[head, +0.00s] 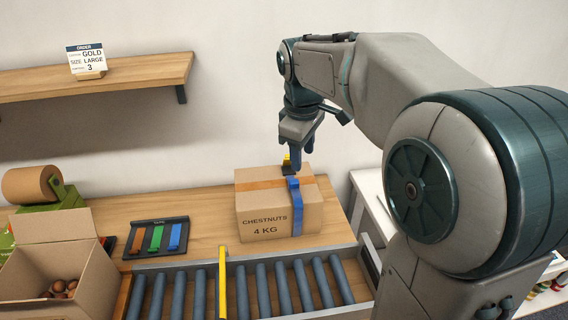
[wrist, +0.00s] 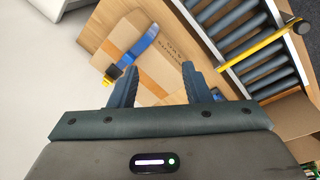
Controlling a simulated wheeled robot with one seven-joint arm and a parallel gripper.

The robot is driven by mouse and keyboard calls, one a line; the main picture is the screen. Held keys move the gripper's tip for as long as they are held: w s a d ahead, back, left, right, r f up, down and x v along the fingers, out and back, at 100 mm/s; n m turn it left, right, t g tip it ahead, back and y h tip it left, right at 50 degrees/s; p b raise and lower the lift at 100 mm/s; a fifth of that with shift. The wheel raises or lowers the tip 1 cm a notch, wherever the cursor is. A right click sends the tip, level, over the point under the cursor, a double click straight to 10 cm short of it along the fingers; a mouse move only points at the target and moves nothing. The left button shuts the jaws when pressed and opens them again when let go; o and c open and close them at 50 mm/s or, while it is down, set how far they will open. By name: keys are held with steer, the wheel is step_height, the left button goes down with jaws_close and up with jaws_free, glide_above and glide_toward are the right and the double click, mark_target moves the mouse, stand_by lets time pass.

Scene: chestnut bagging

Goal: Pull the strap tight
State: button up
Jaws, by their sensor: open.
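A closed cardboard box (head: 262,222) marked "CHESTNUTS 4 KG" stands on the wooden bench. Brown tape runs across its top, and a blue strap (head: 295,207) lies over the top and down the front. The strap shows in the wrist view (wrist: 146,45), ending at a yellow and black piece (wrist: 113,73), which in the head view is at the box's back edge (head: 287,165). My gripper (wrist: 157,84) is open and empty above the back of the box, its fingers pointing down. The yellow and black piece is left of the fingers in the wrist view, apart from them.
A roller conveyor (head: 250,290) with a yellow bar (head: 222,283) runs in front of the box. An open carton (head: 30,270) with chestnuts stands at left. A black tray (head: 157,238) holds coloured strips. A shelf (head: 130,74) carries an order card (head: 86,59).

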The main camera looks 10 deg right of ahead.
mark_target(294, 181)
steer(key=w+d+f+n+g+b, duration=0.1)
steer(key=w+f+n+b, duration=0.2)
steer(key=w, duration=0.5)
steer(key=w+d+f+n+g, duration=0.1)
steer(key=w+f+n, duration=0.35)
steer(key=w, duration=0.25)
steer(key=shift+y, duration=0.4)
steer(key=f, duration=1.3)
steer(key=shift+w+a, duration=0.15)
steer(key=shift+a, duration=0.05)
jaws_close()
